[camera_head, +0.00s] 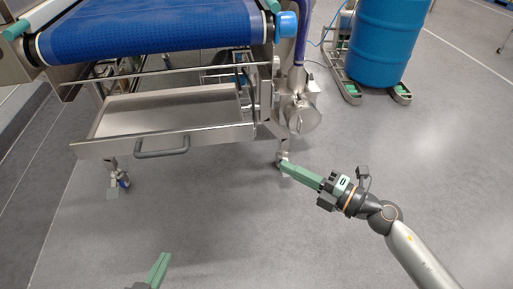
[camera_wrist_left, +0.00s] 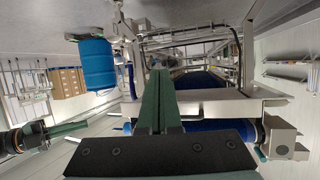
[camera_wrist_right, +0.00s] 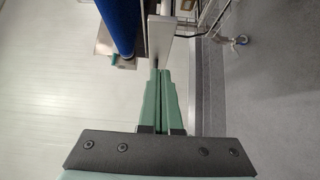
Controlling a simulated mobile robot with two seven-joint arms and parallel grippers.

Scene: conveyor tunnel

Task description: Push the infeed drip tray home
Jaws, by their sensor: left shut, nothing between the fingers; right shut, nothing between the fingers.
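The infeed drip tray (camera_head: 98,127) is a shallow steel tray under the blue conveyor belt. It sticks out toward me, with its front panel and grey bar handle (camera_head: 162,153) facing me. How far its back reaches under the frame is hidden. My left gripper (camera_head: 164,256) has green fingers, closed and empty, at the bottom of the head view, in front of the tray and apart from it. My right gripper (camera_head: 284,165) is shut and empty, right of the tray's front corner, by a machine foot. The fingers fill the middle of both wrist views.
The blue belt (camera_head: 150,30) lies above the tray. A steel leg with a caster foot (camera_head: 115,183) stands below its left end. A blue drum (camera_head: 384,40) stands on a wheeled base at the back right. The grey floor in front is clear.

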